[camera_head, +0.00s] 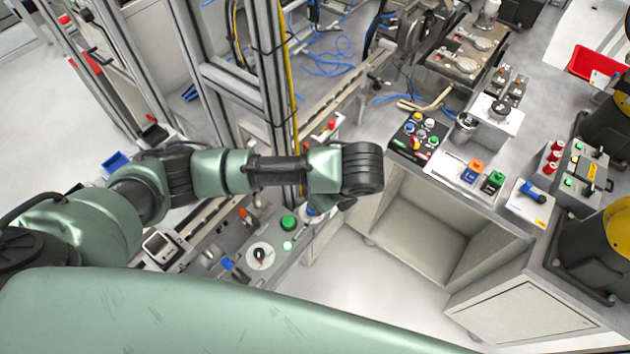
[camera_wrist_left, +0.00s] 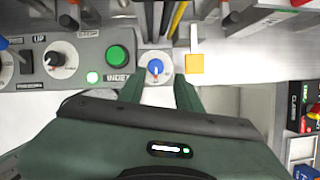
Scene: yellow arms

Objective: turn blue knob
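In the head view only a small part of the knob's spot shows beside my left wrist. My left gripper (camera_wrist_left: 158,84) is open in the left wrist view, its two green fingers apart just below the knob, one toward each side. I cannot tell whether they touch the panel. My right gripper is not in view.
A black dial (camera_wrist_left: 57,59) and a blue switch (camera_head: 228,263) are on the same panel. A yellow block (camera_wrist_left: 194,63) stands close right of the knob. Metal frame posts (camera_head: 205,80) rise behind my left arm. A bench with buttons (camera_head: 418,132) stands to the right.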

